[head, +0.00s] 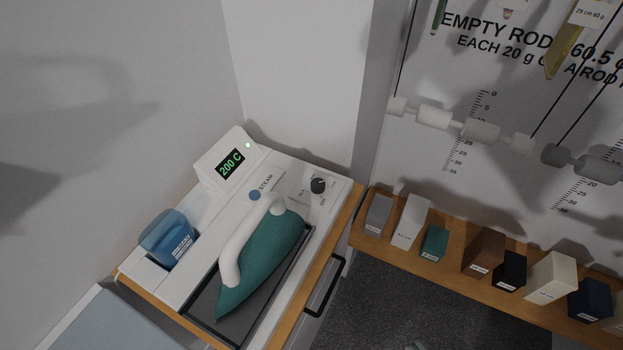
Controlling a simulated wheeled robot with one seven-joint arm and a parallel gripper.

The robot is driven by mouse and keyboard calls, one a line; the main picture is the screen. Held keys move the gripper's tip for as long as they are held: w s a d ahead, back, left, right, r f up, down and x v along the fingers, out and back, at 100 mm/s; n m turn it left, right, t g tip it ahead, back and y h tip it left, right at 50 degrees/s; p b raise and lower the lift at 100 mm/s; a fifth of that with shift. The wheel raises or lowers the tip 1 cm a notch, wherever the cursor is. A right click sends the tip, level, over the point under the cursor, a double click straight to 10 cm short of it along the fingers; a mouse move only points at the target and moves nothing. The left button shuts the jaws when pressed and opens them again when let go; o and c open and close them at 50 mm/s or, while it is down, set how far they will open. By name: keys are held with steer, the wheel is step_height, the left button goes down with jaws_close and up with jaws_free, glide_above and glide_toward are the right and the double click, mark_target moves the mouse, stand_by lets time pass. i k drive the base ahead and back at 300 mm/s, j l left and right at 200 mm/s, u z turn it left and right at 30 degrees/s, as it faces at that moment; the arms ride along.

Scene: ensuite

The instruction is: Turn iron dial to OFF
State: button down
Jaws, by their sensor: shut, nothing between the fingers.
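The dial (318,185) is a small dark knob on the white top of the ironing station (275,180), near its right back corner. Small print surrounds it, too small to read for certain, and I cannot tell where the dial points. The teal iron (265,262) with a white handle rests on a dark plate (203,305) in front of the dial. My gripper is not in view.
A blue blob-like water tank (165,238) stands at the station's left, and a blue STEAM button (255,195) sits behind the iron handle. A wooden shelf (455,268) with several labelled blocks runs to the right. White walls close in behind and left.

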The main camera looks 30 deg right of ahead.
mark_target(317, 184)
steer(key=k+j, duration=0.15)
steer(key=j, duration=0.25)
steer(key=k+j, duration=0.15)
steer(key=j, duration=0.25)
steer(key=k+j, duration=0.15)
steer(key=j, duration=0.25)
steer(key=z, duration=0.05)
